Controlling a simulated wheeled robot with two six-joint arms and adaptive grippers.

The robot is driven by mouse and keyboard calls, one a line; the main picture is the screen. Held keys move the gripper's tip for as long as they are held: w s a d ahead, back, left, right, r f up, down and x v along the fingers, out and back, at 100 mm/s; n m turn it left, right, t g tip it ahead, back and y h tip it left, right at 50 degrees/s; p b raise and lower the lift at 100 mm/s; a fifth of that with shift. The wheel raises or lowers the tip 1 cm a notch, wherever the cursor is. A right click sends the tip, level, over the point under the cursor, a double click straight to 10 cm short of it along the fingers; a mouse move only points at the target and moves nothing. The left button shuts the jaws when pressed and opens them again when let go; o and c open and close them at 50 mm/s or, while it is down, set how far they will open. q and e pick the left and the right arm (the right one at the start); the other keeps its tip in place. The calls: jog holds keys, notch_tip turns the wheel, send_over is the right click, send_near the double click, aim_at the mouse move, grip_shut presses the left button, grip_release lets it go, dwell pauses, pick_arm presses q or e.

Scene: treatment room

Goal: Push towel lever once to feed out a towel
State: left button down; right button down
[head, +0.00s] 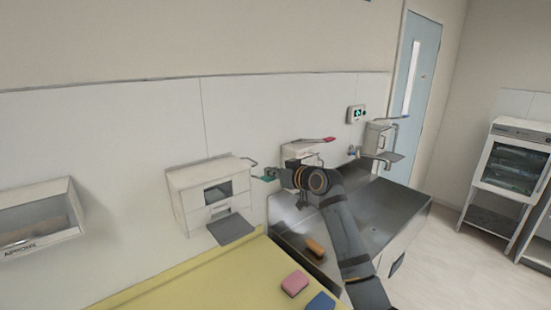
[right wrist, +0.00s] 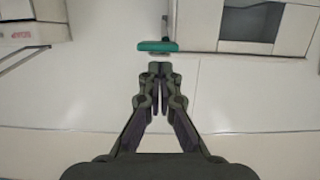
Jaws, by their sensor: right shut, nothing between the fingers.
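A white towel dispenser (head: 207,198) with a dark window hangs on the wall in the head view, left of my right gripper. A lever with a teal paddle (head: 264,178) sticks out at its right side. In the right wrist view the teal paddle (right wrist: 157,46) lies just beyond the fingertips, with the dispenser (right wrist: 290,28) to its right. My right gripper (head: 281,175) is shut and empty. In the right wrist view its fingertips (right wrist: 160,70) look close to the paddle; I cannot tell whether they touch. My left gripper is not in view.
A second dispenser with a red lever (head: 322,140) and a third dispenser (head: 377,137) hang to the right. Below is a metal sink (head: 400,205) beside a yellow counter (head: 165,287) with sponges. An open-fronted box (head: 40,240) hangs at left.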

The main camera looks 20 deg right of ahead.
jog(key=shift+f, duration=0.5)
